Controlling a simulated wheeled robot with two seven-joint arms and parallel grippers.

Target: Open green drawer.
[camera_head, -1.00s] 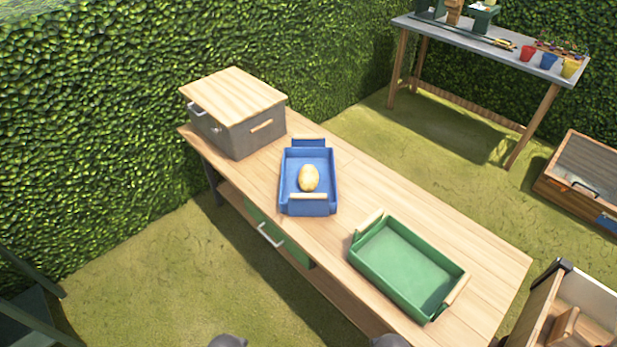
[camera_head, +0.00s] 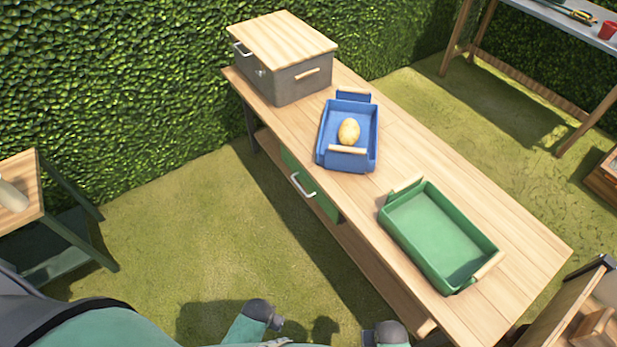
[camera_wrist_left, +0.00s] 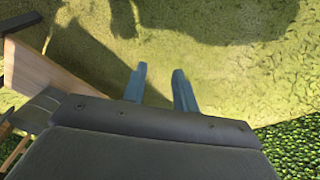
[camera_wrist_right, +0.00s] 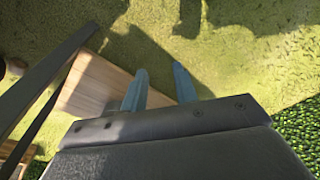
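The green drawer (camera_head: 313,190) is set in the front of the wooden workbench, under its top. It has a pale bar handle (camera_head: 302,186) and looks shut. In the left wrist view my left gripper (camera_wrist_left: 158,76) has two blue-grey fingers held apart, with nothing between them but grass beyond. In the right wrist view my right gripper (camera_wrist_right: 161,78) also has its fingers apart and empty. In the head view only parts of my arms show at the bottom edge, well short of the drawer.
On the workbench (camera_head: 400,150) stand a grey box (camera_head: 300,82) with a wooden lid, a blue tray (camera_head: 328,140) holding a potato (camera_head: 349,132), and a green tray (camera_head: 398,238). A small table (camera_head: 18,215) stands at left. Grass before the drawer is clear.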

